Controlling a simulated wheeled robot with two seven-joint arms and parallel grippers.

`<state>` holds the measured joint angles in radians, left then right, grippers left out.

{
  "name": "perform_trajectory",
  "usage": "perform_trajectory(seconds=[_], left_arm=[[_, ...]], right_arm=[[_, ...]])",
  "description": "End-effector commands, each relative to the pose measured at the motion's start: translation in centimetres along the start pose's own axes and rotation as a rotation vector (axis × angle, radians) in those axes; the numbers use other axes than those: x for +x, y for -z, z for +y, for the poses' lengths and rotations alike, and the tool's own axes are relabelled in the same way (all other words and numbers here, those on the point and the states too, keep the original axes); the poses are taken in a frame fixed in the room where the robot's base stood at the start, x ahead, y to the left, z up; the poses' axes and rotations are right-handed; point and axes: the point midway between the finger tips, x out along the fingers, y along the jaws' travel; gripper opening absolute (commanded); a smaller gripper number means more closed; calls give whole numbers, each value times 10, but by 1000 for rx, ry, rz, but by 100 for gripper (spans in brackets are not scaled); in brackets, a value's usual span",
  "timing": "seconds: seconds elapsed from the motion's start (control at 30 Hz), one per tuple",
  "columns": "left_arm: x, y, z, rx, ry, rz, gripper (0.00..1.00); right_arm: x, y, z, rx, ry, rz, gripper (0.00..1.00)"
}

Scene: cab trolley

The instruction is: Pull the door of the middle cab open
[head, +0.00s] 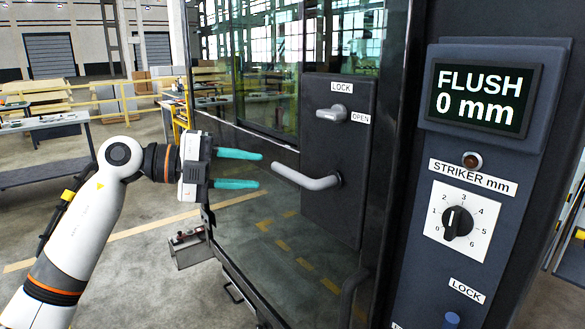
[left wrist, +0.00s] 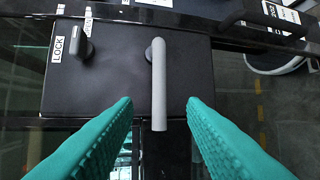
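The cab door (head: 260,215) is a dark glazed panel in a black frame, and it looks closed. Its black lock plate (head: 355,200) carries a grey lever handle (head: 308,180) that points left, and a small lock knob (head: 335,113) between the LOCK and OPEN labels. My left gripper (head: 262,170) is open, its teal fingers pointing at the handle's free end with a small gap. In the left wrist view the handle (left wrist: 158,85) lies between the two spread fingertips (left wrist: 160,105), and the knob (left wrist: 80,45) is to its left. My right gripper is not in view.
A control panel stands right of the door, with a display (head: 477,97) reading "FLUSH 0 mm", a striker dial (head: 457,222) and a blue knob (head: 451,320). A grey table (head: 45,125) stands far left.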

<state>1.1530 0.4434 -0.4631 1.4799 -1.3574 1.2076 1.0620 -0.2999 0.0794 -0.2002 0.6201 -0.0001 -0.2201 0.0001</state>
Motion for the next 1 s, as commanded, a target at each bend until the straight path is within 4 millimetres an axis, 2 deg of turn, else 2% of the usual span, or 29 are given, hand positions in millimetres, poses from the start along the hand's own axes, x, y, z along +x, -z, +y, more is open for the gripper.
perform_trajectory(seconds=[0.03, 0.2, 0.4, 0.57, 0.8, 0.87, 1.0], left_arm=[[12, -1, 3, -2, -2, -5, 38], [45, -1, 3, -3, -3, -4, 38], [71, 0, 2, -3, -4, -2, 38], [79, 0, 0, -2, -3, 0, 38], [80, 0, 0, -1, -3, 0, 38], [80, 0, 0, -1, -3, 0, 31], [80, 0, 0, -1, -3, 0, 8]], right_arm=[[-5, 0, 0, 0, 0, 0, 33], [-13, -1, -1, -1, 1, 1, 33], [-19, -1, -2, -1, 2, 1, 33], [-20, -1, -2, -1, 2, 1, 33], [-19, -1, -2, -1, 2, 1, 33], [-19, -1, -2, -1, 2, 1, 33], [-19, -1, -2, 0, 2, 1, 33]])
